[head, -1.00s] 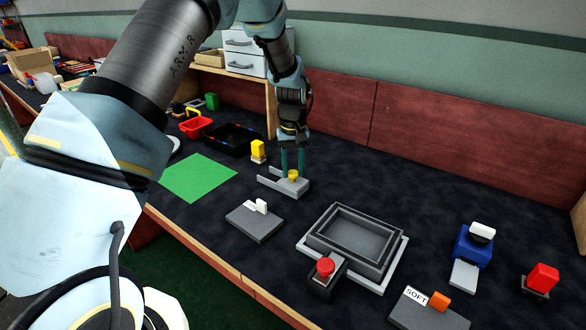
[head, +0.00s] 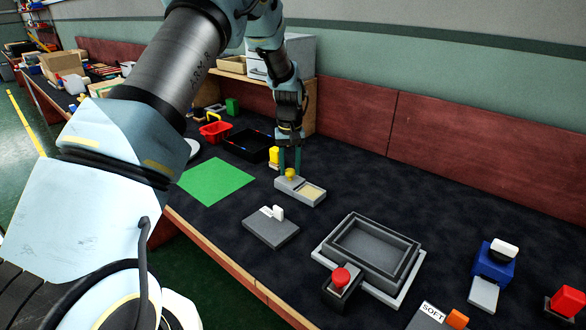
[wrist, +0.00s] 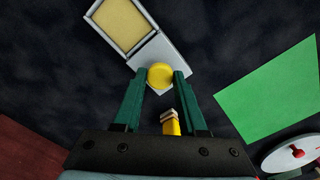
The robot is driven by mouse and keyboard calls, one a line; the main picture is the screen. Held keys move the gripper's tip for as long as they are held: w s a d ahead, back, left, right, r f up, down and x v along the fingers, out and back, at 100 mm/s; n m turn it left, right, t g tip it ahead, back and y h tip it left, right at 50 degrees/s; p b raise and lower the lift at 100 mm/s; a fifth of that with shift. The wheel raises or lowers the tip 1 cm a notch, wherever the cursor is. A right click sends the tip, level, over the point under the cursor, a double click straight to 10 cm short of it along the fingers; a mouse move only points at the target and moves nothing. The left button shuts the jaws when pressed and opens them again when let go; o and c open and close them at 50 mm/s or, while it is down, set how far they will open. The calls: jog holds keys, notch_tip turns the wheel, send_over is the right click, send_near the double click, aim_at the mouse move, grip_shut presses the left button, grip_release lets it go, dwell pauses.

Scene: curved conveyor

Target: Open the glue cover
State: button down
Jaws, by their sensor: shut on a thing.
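The glue box is a low light-grey box. Its tan pad (head: 312,191) lies bare inside a square frame at the right end, and the pad also shows at the top of the wrist view (wrist: 122,22). The grey glue cover (head: 287,184) lies beside the pad, at the left end of the box, with a round yellow knob (head: 290,174) on it. My gripper (head: 290,168) points down with its two green fingers shut on the knob. In the wrist view the knob (wrist: 160,76) sits between the fingertips.
A yellow block (head: 274,155) stands close behind and left of my gripper. A green mat (head: 215,180) is to the left and a black tray (head: 240,146) behind it. A grey plate with a white handle (head: 270,228) and a grey bin (head: 372,245) stand in front.

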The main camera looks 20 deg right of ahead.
aim_at(290, 170)
jog(key=shift+c, duration=2.2)
grip_release()
jog(key=shift+r, duration=0.1)
notch_tip(290, 170, up, 11)
jog(key=b, duration=0.2)
jog(key=shift+f, duration=0.2)
jog(key=s+a+r+n+p, duration=0.1)
jog(key=s+a, duration=0.1)
jog(key=a, duration=0.8)
jog(key=s+a+r, duration=0.1)
jog(key=s+a, duration=0.2)
jog(key=a, duration=0.8)
jog(key=s+a+n+t, duration=0.1)
jog(key=s+a, duration=1.1)
jog(key=s, duration=0.1)
jog(key=shift+a+f+t+p, duration=0.3)
jog(key=shift+f, duration=0.15)
